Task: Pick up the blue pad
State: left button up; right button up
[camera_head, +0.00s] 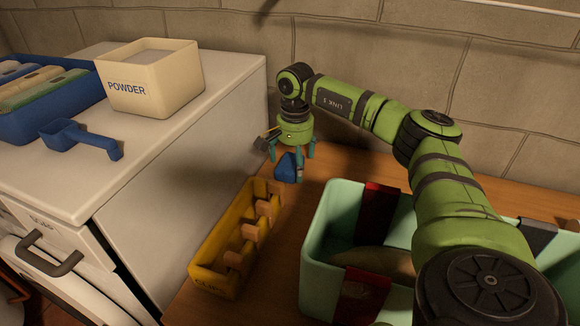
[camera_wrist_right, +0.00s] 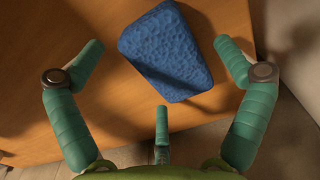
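The blue pad (camera_head: 287,167) lies on the brown wooden surface, between the white cabinet and the back wall. It is a rough, wedge-shaped blue block in the right wrist view (camera_wrist_right: 165,52). My right gripper (camera_head: 293,157) points down at the pad with its green fingers spread around it. In the right wrist view the fingers (camera_wrist_right: 158,60) are open, with gaps between the side fingers and the pad. The near finger ends just short of the pad's lower edge. My left gripper does not show.
A yellow rack with dividers (camera_head: 207,278) stands just in front of the pad. A mint crate (camera_head: 318,240) with red bands is to the right. The white cabinet (camera_head: 190,130) holds a powder box (camera_head: 180,82), blue scoop (camera_head: 75,136) and blue tray (camera_head: 30,128).

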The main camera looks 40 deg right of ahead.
aim_at(294, 163)
jog(key=c, duration=0.8)
jog(key=shift+r, duration=0.1)
jog(key=shift+r, duration=0.2)
notch_tip(294, 163, up, 4)
jog(key=shift+w+f+b, duration=0.1)
jog(key=shift+b, duration=0.25)
jog(key=s+r+b, duration=0.2)
jog(key=s+r, duration=0.4)
jog(key=s, duration=0.5)
jog(key=shift+s+r, duration=0.35)
jog(key=shift+s, duration=0.05)
